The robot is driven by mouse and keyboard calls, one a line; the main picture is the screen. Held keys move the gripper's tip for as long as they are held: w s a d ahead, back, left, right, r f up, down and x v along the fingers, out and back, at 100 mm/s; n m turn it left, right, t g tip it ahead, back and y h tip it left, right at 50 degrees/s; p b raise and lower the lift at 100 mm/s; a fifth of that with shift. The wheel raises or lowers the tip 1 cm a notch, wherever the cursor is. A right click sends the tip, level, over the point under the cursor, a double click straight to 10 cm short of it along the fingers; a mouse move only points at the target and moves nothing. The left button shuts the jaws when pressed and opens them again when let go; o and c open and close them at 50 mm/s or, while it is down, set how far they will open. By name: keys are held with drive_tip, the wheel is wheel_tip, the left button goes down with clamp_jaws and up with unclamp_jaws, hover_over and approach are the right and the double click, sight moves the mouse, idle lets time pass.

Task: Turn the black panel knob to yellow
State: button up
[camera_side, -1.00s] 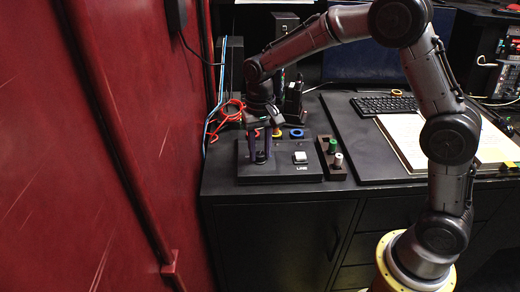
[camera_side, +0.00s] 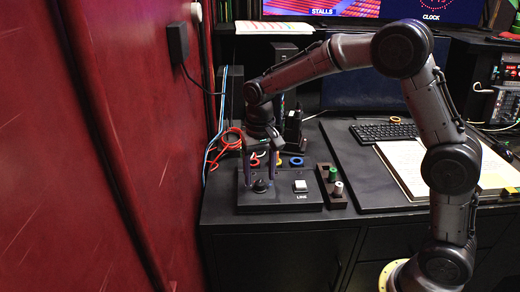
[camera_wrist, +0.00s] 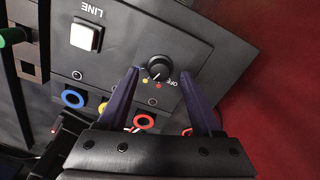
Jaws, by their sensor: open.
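The black panel knob (camera_wrist: 160,68) is a round dial with a white pointer line, set in a flat black panel (camera_wrist: 120,60). In the wrist view its pointer aims down and slightly left, towards small coloured dots. A yellow dot (camera_wrist: 145,81) sits just below-left of the knob, and the OFF label is below-right. My gripper (camera_wrist: 159,71) is open, with one purple finger on each side of the knob and visible gaps. In the side view my gripper (camera_side: 260,184) points down over the panel's left part, around the knob (camera_side: 260,185).
A white LINE button (camera_wrist: 86,36) is beside the knob on the panel. Blue (camera_wrist: 73,98), yellow (camera_wrist: 102,108) and red (camera_wrist: 144,121) rings lie along the panel's edge. A small block with green and white pegs (camera_side: 333,186) stands right of the panel. A red wall (camera_side: 100,150) is at left.

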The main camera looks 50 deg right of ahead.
sight(260, 183)
wheel_tip(260, 183, up, 12)
idle(0.4)
drive_tip(key=shift+r, duration=0.15)
drive_tip(key=s+d+r+t, duration=0.25)
drive_tip(key=s+r, duration=0.55)
drive_tip(key=s, duration=0.5)
drive_tip(key=s+f+n+t, duration=0.3)
drive_tip(key=s+f+n, duration=0.2)
drive_tip(key=s+f, duration=0.5)
drive_tip(key=s, duration=0.4)
